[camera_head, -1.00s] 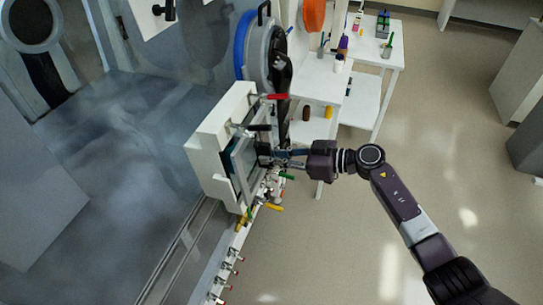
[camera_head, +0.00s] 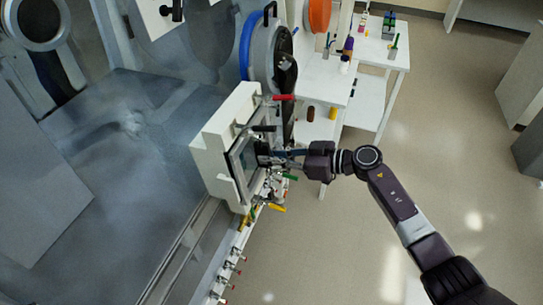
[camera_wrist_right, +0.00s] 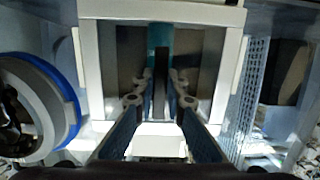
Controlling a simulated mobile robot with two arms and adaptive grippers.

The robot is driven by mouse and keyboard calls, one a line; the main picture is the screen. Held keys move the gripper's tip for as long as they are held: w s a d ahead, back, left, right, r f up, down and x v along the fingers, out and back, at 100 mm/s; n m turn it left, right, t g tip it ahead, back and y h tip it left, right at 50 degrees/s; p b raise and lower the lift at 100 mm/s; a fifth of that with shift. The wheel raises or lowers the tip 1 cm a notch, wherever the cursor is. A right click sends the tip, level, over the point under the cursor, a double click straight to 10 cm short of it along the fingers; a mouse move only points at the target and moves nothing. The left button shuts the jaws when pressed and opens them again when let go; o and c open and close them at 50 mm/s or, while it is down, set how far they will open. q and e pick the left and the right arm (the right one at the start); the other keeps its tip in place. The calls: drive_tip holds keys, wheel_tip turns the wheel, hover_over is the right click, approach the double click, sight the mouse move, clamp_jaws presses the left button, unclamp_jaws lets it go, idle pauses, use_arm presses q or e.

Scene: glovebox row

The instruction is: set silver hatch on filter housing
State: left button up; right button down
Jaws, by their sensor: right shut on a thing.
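The filter housing (camera_head: 211,158) is a white box on the glovebox front, left of my right gripper in the head view. The silver hatch (camera_head: 238,168) is a framed panel at the housing's open face. My right gripper (camera_head: 266,158) is shut on the dark handle at the hatch's middle. In the right wrist view, the fingers (camera_wrist_right: 161,98) close around the upright dark handle, with the grey hatch panel (camera_wrist_right: 204,58) behind and a pale frame around it. Whether the hatch touches the housing all round cannot be told. My left gripper is not in view.
Clamps with red (camera_head: 283,97), black, green and yellow (camera_head: 277,208) handles surround the housing face. A round port with a blue ring (camera_head: 243,45) stands behind it. White tables (camera_head: 380,58) with bottles are beyond.

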drive_tip(key=shift+w+a+r+p, duration=0.15)
drive_tip(key=shift+a+r+p, duration=0.05)
drive_tip(key=shift+a+p, duration=0.2)
idle(1.0)
